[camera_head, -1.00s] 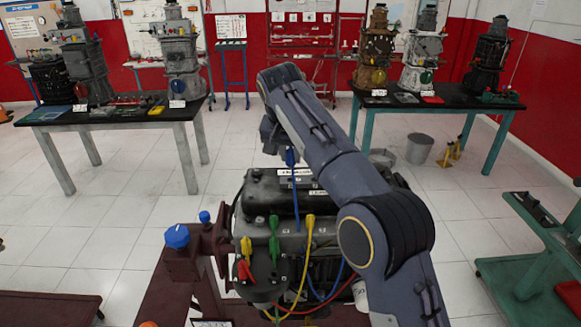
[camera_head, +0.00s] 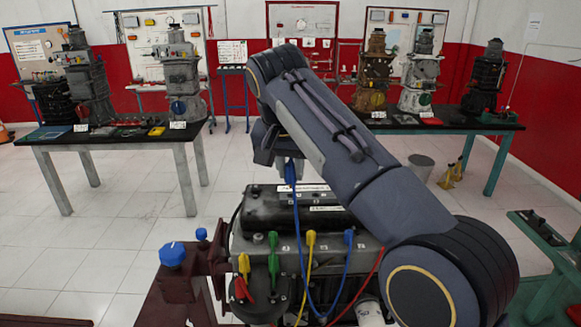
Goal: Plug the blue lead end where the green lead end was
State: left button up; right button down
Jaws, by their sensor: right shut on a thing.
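My right gripper (camera_head: 283,150) is above the engine's dark cover, shut on a blue lead end (camera_head: 291,172) that points down, clear of the engine. The blue lead hangs in a loop in front of the engine (camera_head: 345,205). Another blue lead end (camera_head: 348,240) stands at the engine's front top edge. A green lead end (camera_head: 273,241) stands in the same row, with more green (camera_head: 274,266) just below it at the round dark cap (camera_head: 262,306). Whether the green ends are fully seated is too small to tell. My left gripper is out of view.
A yellow lead end (camera_head: 311,240) stands between the green and blue ones in the row. Yellow (camera_head: 244,264) and red (camera_head: 240,288) ends are at the cap's left. A blue knob (camera_head: 173,254) sits on the stand at left. My right arm covers the engine's right side.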

jog(key=shift+r, duration=0.1)
jog(key=shift+s+a, duration=0.2)
jog(key=shift+s, duration=0.3)
jog(key=s+a+b, duration=0.3)
jog(key=s, duration=0.6)
jog(key=shift+s+a, duration=0.15)
jog(key=shift+a, duration=0.1)
jog(key=shift+f+b, duration=0.2)
jog(key=shift+b, duration=0.15)
notch_tip(320, 180, down, 13)
jog(key=b, duration=0.9)
jog(key=shift+b, duration=0.35)
jog(key=shift+r, duration=0.1)
dwell(0.4)
jog(key=shift+f, duration=0.2)
